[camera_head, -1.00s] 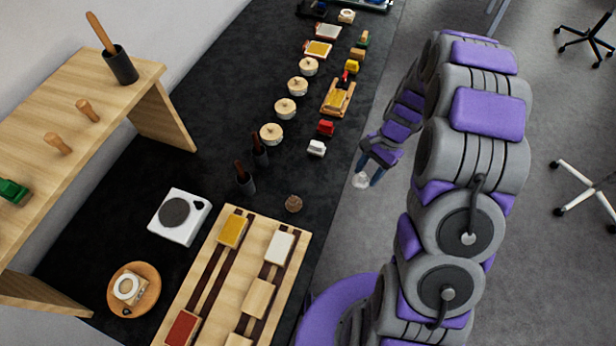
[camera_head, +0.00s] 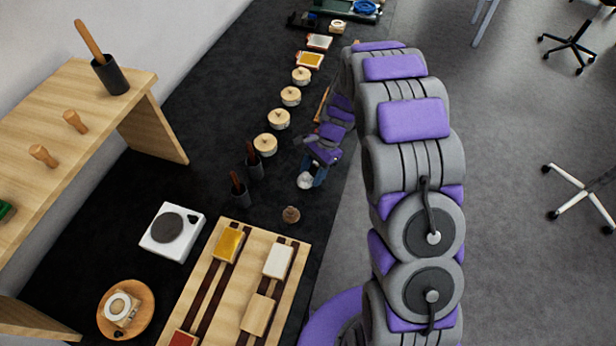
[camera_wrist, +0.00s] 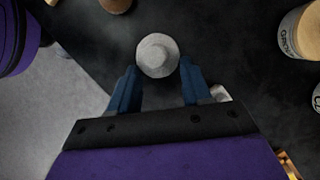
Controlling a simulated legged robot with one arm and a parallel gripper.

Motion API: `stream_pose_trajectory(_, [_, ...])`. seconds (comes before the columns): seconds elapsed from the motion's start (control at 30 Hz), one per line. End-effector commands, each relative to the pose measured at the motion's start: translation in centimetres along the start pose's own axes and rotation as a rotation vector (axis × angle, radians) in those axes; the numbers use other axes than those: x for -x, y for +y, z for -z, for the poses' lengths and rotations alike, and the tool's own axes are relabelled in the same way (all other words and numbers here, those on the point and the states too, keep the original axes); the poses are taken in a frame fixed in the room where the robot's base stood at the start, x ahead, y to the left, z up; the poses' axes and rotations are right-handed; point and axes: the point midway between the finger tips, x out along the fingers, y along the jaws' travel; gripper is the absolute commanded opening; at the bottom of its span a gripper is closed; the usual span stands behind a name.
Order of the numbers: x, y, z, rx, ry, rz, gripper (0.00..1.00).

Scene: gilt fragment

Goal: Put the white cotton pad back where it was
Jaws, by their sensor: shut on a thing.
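The white cotton pad (camera_head: 305,181) is a small pale round piece at the tip of my gripper (camera_head: 314,178). In the wrist view the pad (camera_wrist: 157,55) sits between the two blue fingertips of my gripper (camera_wrist: 157,82), which are shut on it. My gripper holds it over the right part of the dark table (camera_head: 215,285), near the edge. The height of the pad above the table is hard to tell. A small brown round thing (camera_head: 291,214) lies just nearer than the pad in the head view.
A wooden board (camera_head: 225,290) with coloured blocks stands in front. Two dark cups (camera_head: 254,168) (camera_head: 240,198) with brown handles and a row of round pale tins (camera_head: 265,145) are left of my gripper. A white device (camera_head: 171,232) and a round wooden plate (camera_head: 126,309) are farther left.

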Motion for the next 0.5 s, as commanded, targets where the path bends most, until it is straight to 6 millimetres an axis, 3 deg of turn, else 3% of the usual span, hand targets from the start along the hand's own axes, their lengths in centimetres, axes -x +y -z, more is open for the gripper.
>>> stream_pose_trajectory(0.17, [-0.4, -1.2, -0.6, 0.005, -0.001, 0.001, 0.20])
stream_pose_trajectory(0.33, [-3.0, -1.1, 0.7, 0.000, -0.001, 0.000, 0.20])
stream_pose_trajectory(0.5, [-3.6, -1.2, 0.8, 0.002, 0.000, 0.002, 0.20])
